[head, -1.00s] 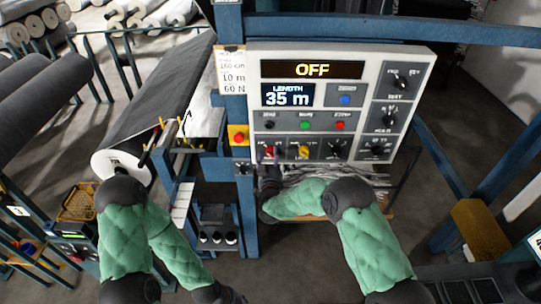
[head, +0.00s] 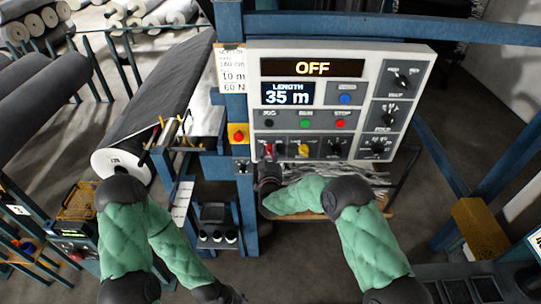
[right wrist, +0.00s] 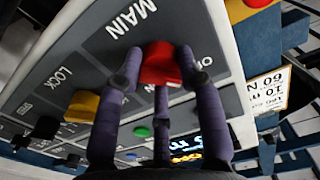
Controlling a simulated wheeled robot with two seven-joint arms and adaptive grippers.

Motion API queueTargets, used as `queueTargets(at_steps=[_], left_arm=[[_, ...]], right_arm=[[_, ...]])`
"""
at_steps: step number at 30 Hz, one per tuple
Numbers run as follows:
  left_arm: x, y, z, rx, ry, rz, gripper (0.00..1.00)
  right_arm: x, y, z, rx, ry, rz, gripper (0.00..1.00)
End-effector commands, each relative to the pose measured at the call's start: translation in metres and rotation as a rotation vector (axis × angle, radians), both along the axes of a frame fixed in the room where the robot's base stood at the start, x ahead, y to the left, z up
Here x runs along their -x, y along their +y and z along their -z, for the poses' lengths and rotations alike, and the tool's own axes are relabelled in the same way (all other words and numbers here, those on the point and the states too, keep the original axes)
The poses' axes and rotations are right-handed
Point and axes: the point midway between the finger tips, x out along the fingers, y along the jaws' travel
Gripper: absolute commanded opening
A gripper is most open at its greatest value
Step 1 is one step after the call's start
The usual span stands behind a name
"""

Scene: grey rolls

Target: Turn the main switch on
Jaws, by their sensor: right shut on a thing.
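The pale grey control panel (head: 427,75) shows OFF on its top display (head: 312,68). The red main switch (head: 268,150) is at the panel's lower left. In the right wrist view the red switch (right wrist: 159,64) is under the MAIN label, between the purple-grey fingers of my right gripper (right wrist: 160,78). The gripper is shut on it from below; its fingers hide part of the knob's sides. In the head view my right gripper (head: 267,164) is just under the switch.
A yellow knob (head: 304,150) under LOCK sits beside the main switch. Black, green and red buttons are above. A red button on a yellow box (head: 238,134) is on the blue post left of the panel. A large grey roll (head: 160,100) lies at the left.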

Motion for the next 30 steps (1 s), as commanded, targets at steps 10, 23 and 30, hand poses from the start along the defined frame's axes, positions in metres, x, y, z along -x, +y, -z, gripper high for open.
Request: queueTargets(at_steps=[10, 23, 30], left_arm=[[0.0, 0.0, 0.042, 0.0, 0.0, 0.0, 0.4], [0.0, 0.0, 0.114, 0.0, 0.0, 0.0, 0.4], [0.0, 0.0, 0.153, 0.0, 0.0, 0.0, 0.4]], right_arm=[[0.0, 0.0, 0.004, -0.192, -0.003, -0.001, 0.05], [0.0, 0.0, 0.006, -0.595, -0.004, -0.001, 0.05], [0.0, 0.0, 0.006, -0.825, -0.003, -0.001, 0.05]])
